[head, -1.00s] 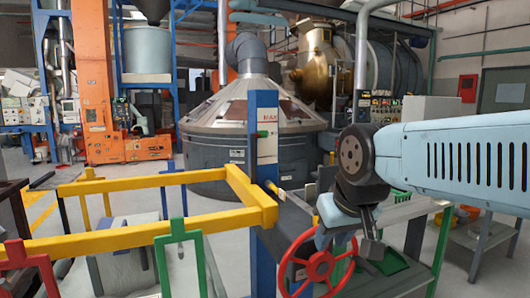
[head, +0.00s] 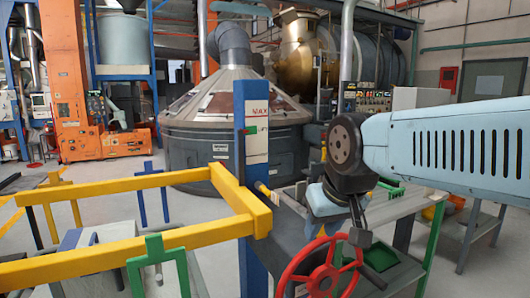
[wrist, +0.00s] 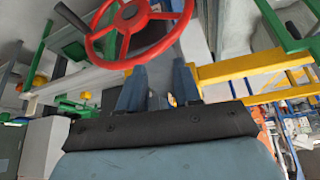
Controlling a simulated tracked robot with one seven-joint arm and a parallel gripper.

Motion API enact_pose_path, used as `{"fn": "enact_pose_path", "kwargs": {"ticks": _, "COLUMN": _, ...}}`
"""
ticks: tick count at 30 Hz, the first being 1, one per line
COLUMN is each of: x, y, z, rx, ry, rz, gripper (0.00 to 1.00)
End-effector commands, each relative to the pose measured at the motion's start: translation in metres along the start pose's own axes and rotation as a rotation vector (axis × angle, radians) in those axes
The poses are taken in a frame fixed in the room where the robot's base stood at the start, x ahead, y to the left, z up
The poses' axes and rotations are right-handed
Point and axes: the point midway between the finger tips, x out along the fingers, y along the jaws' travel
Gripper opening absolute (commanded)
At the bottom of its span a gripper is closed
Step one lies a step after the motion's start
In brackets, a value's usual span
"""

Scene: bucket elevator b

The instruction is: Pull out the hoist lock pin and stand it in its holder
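A small yellow rod-like piece (head: 263,189), which may be the hoist lock pin, sticks out beside the blue post (head: 250,215) with the MAX label. I cannot tell for sure that it is the pin. I cannot make out the pin's holder. My gripper (head: 360,237) hangs pointing down to the right of the post, above and beside the red handwheel (head: 325,272). In the wrist view my gripper (wrist: 159,80) has its two fingers apart, with nothing clearly held between them. The red handwheel shows beyond the fingertips there (wrist: 131,17).
A yellow rail frame (head: 130,262) borders the left of the post, with a green bracket (head: 158,250) in front. A grey bench (head: 395,215) with a dark green tray (head: 380,258) lies under my arm. A large conical vessel (head: 205,150) stands behind.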

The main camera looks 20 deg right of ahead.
Motion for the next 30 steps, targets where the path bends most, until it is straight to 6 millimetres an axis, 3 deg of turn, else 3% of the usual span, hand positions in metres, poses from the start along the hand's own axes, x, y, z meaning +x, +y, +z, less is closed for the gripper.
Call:
{"fn": "enact_pose_path", "kwargs": {"ticks": 6, "x": -0.001, "y": 0.0, "z": -0.005, "rx": -0.002, "ry": -0.005, "rz": 0.001, "gripper": 0.33}}
{"fn": "enact_pose_path", "kwargs": {"ticks": 11, "x": -0.005, "y": 0.002, "z": -0.031, "rx": -0.016, "ry": -0.043, "rz": 0.006, "gripper": 0.33}}
{"fn": "enact_pose_path", "kwargs": {"ticks": 20, "x": -0.004, "y": 0.0, "z": -0.12, "rx": -0.071, "ry": -0.173, "rz": 0.011, "gripper": 0.33}}
{"fn": "enact_pose_path", "kwargs": {"ticks": 30, "x": 0.027, "y": -0.001, "z": -0.22, "rx": -0.132, "ry": -0.325, "rz": -0.005, "gripper": 0.33}}
